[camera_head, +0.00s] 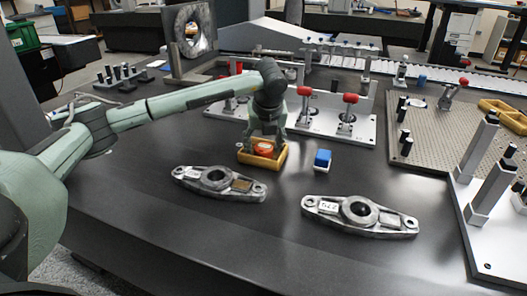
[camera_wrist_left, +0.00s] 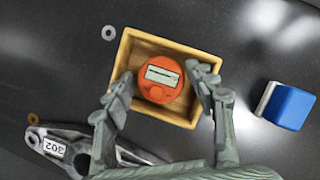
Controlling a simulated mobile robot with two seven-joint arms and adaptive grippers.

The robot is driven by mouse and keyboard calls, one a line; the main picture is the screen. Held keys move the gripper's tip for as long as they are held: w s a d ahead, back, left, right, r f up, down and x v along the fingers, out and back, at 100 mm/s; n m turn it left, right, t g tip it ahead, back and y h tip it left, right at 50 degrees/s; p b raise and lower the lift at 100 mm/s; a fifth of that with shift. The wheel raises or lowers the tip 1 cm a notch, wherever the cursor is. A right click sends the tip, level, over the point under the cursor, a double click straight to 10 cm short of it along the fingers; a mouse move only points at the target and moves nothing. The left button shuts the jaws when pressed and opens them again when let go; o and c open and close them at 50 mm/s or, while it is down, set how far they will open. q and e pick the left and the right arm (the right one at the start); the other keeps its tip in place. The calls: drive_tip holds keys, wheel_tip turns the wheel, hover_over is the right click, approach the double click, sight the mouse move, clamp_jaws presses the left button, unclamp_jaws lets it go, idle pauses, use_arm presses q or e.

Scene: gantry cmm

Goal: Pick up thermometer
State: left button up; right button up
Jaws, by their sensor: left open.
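The thermometer (camera_wrist_left: 160,80) is a round orange device with a small grey display. It lies in a shallow wooden tray (camera_wrist_left: 205,58) on the dark table. In the head view the thermometer (camera_head: 264,149) shows as an orange shape inside the yellowish tray (camera_head: 247,158). My left gripper (camera_head: 266,138) points down over the tray. In the left wrist view its open fingers (camera_wrist_left: 163,95) stand on either side of the thermometer, with visible gaps. I cannot tell how far above the tray the fingertips are. My right gripper is in neither view.
A blue and white block (camera_head: 323,158) sits right of the tray. Two metal castings, one left (camera_head: 220,183) and one right (camera_head: 358,212), lie in front. A fixture plate with red-knobbed clamps (camera_head: 345,128) stands behind.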

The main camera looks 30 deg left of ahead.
use_arm(q)
drive_tip(key=shift+c, duration=0.2)
drive_tip(key=c, duration=0.9)
drive_tip(key=shift+r, duration=0.1)
